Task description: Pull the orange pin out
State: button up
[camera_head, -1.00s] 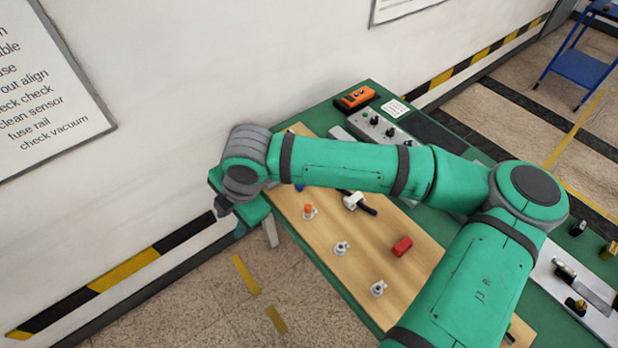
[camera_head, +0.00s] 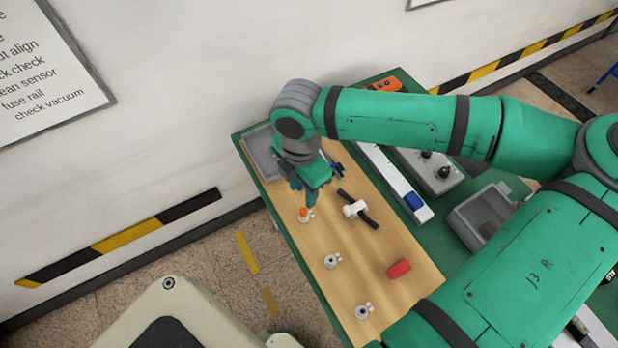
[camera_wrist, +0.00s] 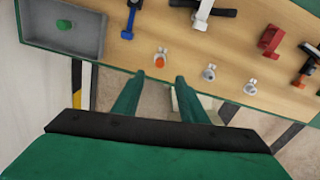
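The orange pin (camera_head: 304,212) stands in a small grey-white fitting at the left edge of the wooden board (camera_head: 375,250). In the wrist view the pin (camera_wrist: 160,62) shows as an orange round top in its fitting, ahead of the fingers and between their lines. My gripper (camera_head: 303,192) hangs over the board, just above the pin in the head view. In the wrist view my gripper (camera_wrist: 153,80) has its two green fingers spread apart with nothing between them. From these views I cannot tell the exact height of the fingertips over the pin.
Two similar grey fittings (camera_head: 331,260) (camera_head: 363,311) line the board's near edge. A white-and-black tool (camera_head: 354,209) and a red block (camera_head: 398,269) lie right of the pin. A grey tray (camera_head: 262,152) sits at the far left corner. A grey bin (camera_head: 478,215) stands on the right.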

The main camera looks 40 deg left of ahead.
aim_at(304, 210)
notch_tip(304, 210, down, 10)
jog(key=shift+f, duration=0.15)
dwell(0.4)
grip_shut()
